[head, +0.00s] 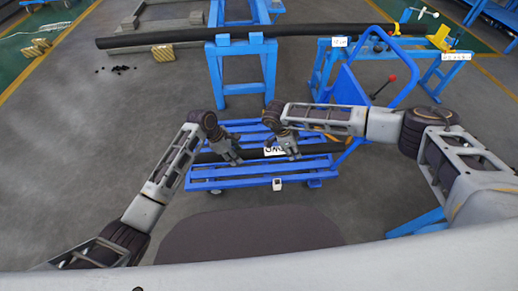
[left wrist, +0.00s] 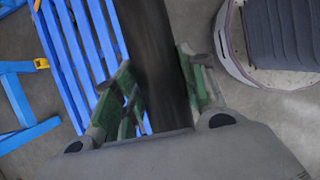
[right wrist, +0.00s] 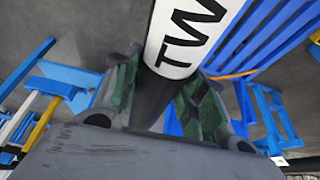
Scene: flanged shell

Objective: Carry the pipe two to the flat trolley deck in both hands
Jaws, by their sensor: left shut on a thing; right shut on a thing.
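The pipe two, a dark tube with a white label (head: 274,151), lies crosswise over the blue slatted flat trolley deck (head: 262,178). The lettering "TW" shows on the label in the right wrist view (right wrist: 190,32). My left gripper (head: 233,157) is shut on the pipe left of the label; the dark tube (left wrist: 160,60) runs between its green-padded fingers. My right gripper (head: 292,150) is shut on the pipe just right of the label. The deck slats also show in the left wrist view (left wrist: 80,50). I cannot tell whether the pipe touches the deck.
The trolley's blue push handle (head: 345,88) rises at its right end. A long dark pipe (head: 150,39) rests on a blue stand (head: 240,75) behind. A blue bench (head: 330,58) stands at the back right. Open grey floor (head: 100,130) lies to the left.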

